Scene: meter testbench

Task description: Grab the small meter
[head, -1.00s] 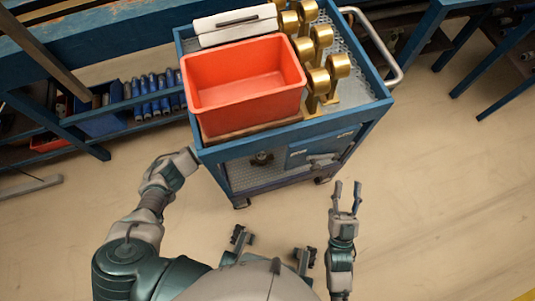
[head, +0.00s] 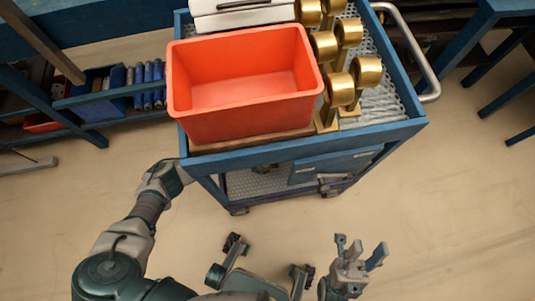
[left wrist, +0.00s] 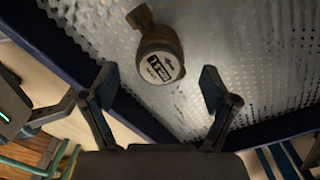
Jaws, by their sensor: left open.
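The small meter (left wrist: 160,65) shows in the left wrist view as a round, dark bronze body with a white labelled face. It lies on a perforated metal surface (left wrist: 255,60). My left gripper (left wrist: 157,80) is open, with its two fingers apart on either side of the view and the meter beyond and between the tips, not gripped. In the head view my left arm reaches to the cart's left side, and its fingers are hidden by the cart. My right gripper (head: 360,256) is open and empty above the floor in front of the cart.
The blue cart (head: 395,132) carries a red bin (head: 245,118), a white case (head: 245,14) and several gold meters (head: 340,88) on top. Its lower shelf (head: 250,182) is perforated. A blue rack stands at left. The floor in front is clear.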

